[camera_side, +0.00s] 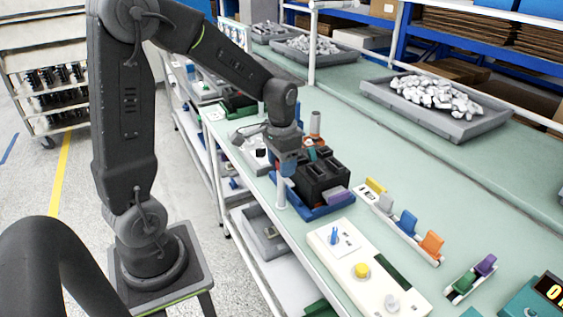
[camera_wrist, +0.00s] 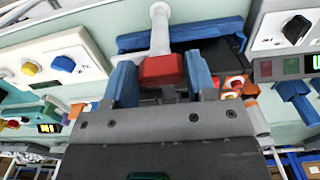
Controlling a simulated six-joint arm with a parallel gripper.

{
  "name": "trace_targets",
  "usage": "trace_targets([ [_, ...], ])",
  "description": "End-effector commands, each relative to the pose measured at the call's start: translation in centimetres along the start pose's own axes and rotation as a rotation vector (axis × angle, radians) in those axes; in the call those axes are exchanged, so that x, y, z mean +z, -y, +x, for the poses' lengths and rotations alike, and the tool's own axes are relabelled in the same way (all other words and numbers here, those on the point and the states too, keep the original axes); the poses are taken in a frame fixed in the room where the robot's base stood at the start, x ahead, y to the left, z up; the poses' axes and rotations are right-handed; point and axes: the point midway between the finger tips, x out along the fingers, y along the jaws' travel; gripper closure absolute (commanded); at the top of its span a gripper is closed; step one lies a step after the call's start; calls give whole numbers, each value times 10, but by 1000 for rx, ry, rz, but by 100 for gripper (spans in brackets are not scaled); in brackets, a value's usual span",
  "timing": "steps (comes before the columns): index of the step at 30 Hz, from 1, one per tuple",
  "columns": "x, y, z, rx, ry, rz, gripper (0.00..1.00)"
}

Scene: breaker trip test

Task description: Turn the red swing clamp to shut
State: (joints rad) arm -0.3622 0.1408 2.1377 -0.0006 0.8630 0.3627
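The red swing clamp shows in the wrist view as a red block (camera_wrist: 161,71) at the end of a pale post (camera_wrist: 159,30). My gripper's two blue fingers (camera_wrist: 161,80) stand apart, one on each side of the red block. The block nearly fills the space between them; whether both fingers press on it I cannot tell. In the side view my gripper (camera_side: 285,170) points down at the near-left end of the black breaker block (camera_side: 322,178), which sits in a blue tray (camera_side: 322,211). There the clamp is mostly hidden by the gripper and the post.
A white panel (camera_side: 340,268) with blue, yellow and white knobs lies in front of the blue tray. A rail of coloured pieces (camera_side: 407,226) and a green and purple pair (camera_side: 472,276) lie to the right. A grey tray of pale parts (camera_side: 470,130) stands behind, with clear green bench between.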

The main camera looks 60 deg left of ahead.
Motion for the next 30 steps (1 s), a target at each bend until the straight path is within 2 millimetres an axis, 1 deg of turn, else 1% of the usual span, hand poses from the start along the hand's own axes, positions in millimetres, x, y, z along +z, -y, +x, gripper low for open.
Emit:
trace_targets([
  [1, 0, 0, 0, 0, 0, 0, 54],
  [9, 0, 0, 0, 0, 0, 0, 79],
  [15, 0, 0, 0, 0, 0, -12, 79],
  [20, 0, 0, 0, 0, 0, -63, 79],
  [26, 0, 0, 0, 0, 0, -193, 79],
  [30, 0, 0, 0, 0, 0, -317, 79],
])
